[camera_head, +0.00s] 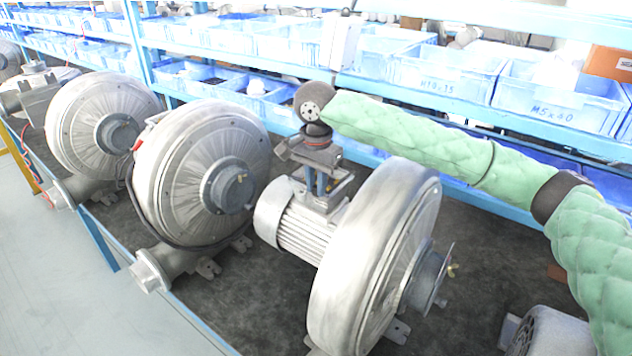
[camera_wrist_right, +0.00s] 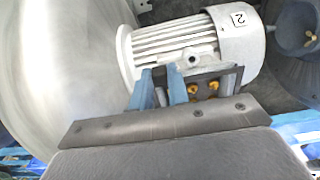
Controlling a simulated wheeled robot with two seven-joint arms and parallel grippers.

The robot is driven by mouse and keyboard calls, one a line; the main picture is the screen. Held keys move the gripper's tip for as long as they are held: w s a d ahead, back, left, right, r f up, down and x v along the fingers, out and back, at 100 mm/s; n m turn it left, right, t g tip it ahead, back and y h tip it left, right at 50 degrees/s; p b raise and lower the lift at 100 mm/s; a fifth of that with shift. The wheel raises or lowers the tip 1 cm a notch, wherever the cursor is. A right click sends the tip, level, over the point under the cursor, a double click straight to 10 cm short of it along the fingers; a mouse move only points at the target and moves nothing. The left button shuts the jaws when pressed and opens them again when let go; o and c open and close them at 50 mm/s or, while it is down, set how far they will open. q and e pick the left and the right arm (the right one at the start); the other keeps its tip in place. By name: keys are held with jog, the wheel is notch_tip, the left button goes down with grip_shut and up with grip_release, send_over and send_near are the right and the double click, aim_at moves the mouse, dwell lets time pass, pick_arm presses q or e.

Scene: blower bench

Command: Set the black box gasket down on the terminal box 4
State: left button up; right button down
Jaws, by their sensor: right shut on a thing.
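My right gripper (camera_head: 319,188) points down over the top of the nearest blower's motor (camera_head: 303,232). In the right wrist view its blue fingers (camera_wrist_right: 168,84) are close together, at the edge of a thin black frame that looks like the box gasket (camera_wrist_right: 239,84). Brass terminals (camera_wrist_right: 203,89) of the terminal box show inside this frame. The frame is at or just above the box; I cannot tell whether it touches. The motor's end cover carries a label (camera_wrist_right: 239,19) reading 2; I see no 4. My left gripper is not in view.
The nearest blower's big round housing (camera_head: 372,262) stands right beside the motor. Two similar blowers (camera_head: 200,180) stand to the left on the dark bench top (camera_head: 262,300). Blue shelves with bins (camera_head: 556,98) run behind. Another motor (camera_head: 548,335) is at the lower right.

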jog(key=shift+f, duration=0.65)
dwell(0.8)
jog(key=c, duration=1.3)
grip_release()
